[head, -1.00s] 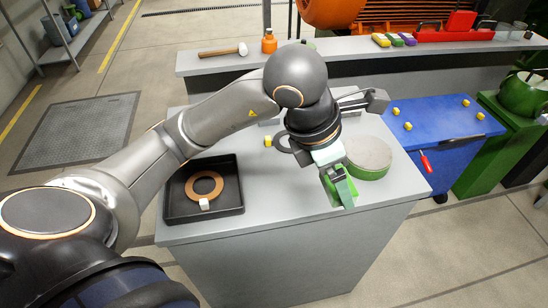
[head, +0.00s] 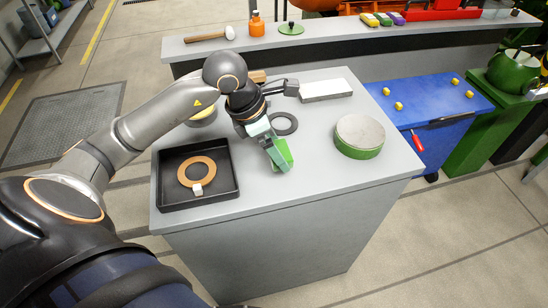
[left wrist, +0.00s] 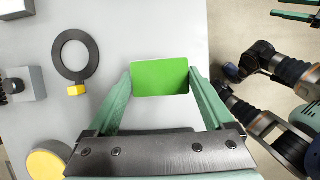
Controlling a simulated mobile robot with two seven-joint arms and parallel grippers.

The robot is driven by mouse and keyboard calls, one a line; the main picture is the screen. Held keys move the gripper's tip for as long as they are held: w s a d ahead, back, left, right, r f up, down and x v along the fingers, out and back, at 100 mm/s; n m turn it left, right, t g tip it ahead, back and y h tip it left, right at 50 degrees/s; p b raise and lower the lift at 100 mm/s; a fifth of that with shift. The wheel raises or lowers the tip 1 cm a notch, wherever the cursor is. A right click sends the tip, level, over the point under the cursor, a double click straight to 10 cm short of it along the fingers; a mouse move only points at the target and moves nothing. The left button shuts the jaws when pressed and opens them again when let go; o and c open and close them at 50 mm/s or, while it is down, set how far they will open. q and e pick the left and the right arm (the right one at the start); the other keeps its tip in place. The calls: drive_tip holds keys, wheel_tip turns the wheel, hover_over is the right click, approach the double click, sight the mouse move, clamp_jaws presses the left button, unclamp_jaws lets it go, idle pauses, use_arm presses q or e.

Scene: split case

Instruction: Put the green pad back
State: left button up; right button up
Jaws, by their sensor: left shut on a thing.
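The green pad (head: 286,152) is held between the fingers of my left gripper (head: 277,156), over the middle of the grey bench top (head: 300,200). In the left wrist view the green pad (left wrist: 160,77) spans the gap between the two fingers (left wrist: 160,84), touching both sides. I cannot tell how high it is above the bench. A round case part (head: 360,134) with a grey top and green side stands to the right, apart from the gripper. Two teal fingers (left wrist: 296,10), seemingly my right gripper's, show at the left wrist view's top edge, cut off.
A black tray (head: 228,196) with a copper-coloured ring and a small white block lies at left. A dark ring (head: 294,125) with a yellow tab lies behind the gripper. A pale block (head: 325,91) is at the back. The front right of the bench is clear.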

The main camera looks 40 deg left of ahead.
use_arm(q)
drive_tip(key=shift+a+f, duration=0.2)
drive_tip(key=shift+f, duration=0.05)
drive_tip(key=shift+w+a+f, duration=0.1)
drive_tip(key=shift+a+f, duration=0.1)
drive_tip(key=shift+f, duration=1.5)
drive_tip(key=shift+f, duration=0.2)
drive_tip(key=o, duration=1.1)
drive_tip(key=shift+c, duration=0.2)
drive_tip(key=shift+r, duration=0.3)
drive_tip(key=v, duration=1.1)
drive_tip(key=shift+s+r, duration=0.2)
drive_tip(key=shift+r, duration=0.15)
